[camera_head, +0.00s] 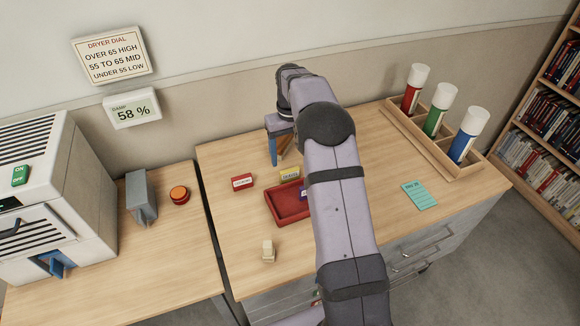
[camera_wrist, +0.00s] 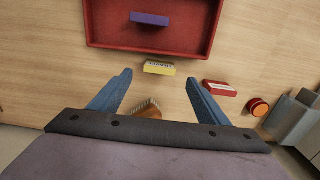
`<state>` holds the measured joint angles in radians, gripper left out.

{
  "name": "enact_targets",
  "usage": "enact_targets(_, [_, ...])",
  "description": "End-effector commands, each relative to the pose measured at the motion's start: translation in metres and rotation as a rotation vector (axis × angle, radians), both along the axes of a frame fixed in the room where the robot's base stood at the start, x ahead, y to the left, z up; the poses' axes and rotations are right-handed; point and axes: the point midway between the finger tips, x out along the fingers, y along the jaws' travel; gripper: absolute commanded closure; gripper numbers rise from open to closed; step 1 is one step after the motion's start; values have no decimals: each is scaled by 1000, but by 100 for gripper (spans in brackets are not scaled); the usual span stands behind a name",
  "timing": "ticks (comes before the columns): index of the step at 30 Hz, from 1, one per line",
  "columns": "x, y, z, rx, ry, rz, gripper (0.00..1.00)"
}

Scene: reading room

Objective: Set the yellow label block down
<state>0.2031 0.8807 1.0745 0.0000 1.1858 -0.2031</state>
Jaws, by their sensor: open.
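The yellow label block (camera_head: 290,174) rests on the wooden table just outside the red tray (camera_head: 270,207), by the tray wall nearest my gripper. In the wrist view the block (camera_wrist: 159,68) shows its printed label and lies ahead of and between my fingertips. My gripper (camera_head: 276,162) has blue fingers spread wide with nothing between them; the wrist view shows both fingers (camera_wrist: 160,78) apart from the block. In the head view my arm hides part of the tray and part of the gripper.
A purple block (camera_wrist: 150,19) lies in the tray. A red label block (camera_head: 242,182) lies left of it. A brush (camera_wrist: 148,108) is near my fingers. A pale block (camera_head: 268,251), a teal card (camera_head: 419,195) and a bottle rack (camera_head: 408,127) are also on the table.

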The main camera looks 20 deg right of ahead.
Motion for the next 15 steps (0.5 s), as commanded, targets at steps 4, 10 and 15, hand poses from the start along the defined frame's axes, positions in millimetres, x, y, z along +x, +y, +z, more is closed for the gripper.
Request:
enact_targets(4, [1,0,20,-1,-3,0,30])
enact_targets(10, [0,0,35,0,-1,0,30])
enact_targets(15, [0,0,37,0,0,0,30])
